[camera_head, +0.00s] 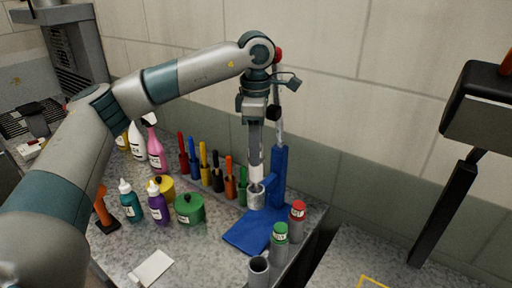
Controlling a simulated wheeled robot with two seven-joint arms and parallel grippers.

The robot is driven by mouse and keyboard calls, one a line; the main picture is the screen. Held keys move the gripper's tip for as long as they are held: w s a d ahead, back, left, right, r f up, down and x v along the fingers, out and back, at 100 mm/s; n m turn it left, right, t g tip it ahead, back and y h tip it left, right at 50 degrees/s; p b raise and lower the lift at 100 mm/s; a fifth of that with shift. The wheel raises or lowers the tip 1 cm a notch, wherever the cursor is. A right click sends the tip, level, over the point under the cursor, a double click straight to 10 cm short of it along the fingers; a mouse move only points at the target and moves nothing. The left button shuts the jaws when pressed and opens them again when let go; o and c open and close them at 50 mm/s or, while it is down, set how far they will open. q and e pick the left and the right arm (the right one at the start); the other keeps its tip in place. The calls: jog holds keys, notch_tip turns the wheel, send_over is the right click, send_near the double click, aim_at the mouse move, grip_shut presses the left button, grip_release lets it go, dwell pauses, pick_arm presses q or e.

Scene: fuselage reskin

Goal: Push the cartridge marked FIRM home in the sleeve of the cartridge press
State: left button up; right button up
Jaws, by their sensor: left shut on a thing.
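The cartridge press has a blue base (246,236), a blue column (279,175) and a grey sleeve (256,196). My left gripper (255,130) points down above the sleeve and is shut on a grey cartridge (255,155). The cartridge stands nearly upright in line with the sleeve, its lower end at the sleeve's mouth; how deep it sits I cannot tell. Its marking is not readable. A red-capped cartridge (298,213) and a green-capped cartridge (280,234) stand at the front right of the press; their labels are too small to read. My right gripper is not in view.
An open grey tube (258,270) stands at the table's front edge. Several coloured markers (204,163) stand in a row left of the press. A green pot (189,208), a purple bottle (158,205) and a white card (152,268) are nearer. A tiled wall (320,60) rises behind.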

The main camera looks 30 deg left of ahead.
pick_arm(q)
jog(key=shift+f+b, duration=0.75)
jog(key=shift+f, duration=0.2)
jog(key=shift+s+r, duration=0.1)
jog(key=shift+r, duration=0.05)
dwell(0.3)
jog(key=shift+r+p, duration=0.3)
jog(key=shift+r, duration=0.55)
dwell(1.5)
jog(key=shift+f+b, duration=0.9)
jog(key=shift+f, duration=0.1)
dwell(0.4)
jog(key=shift+r, duration=0.2)
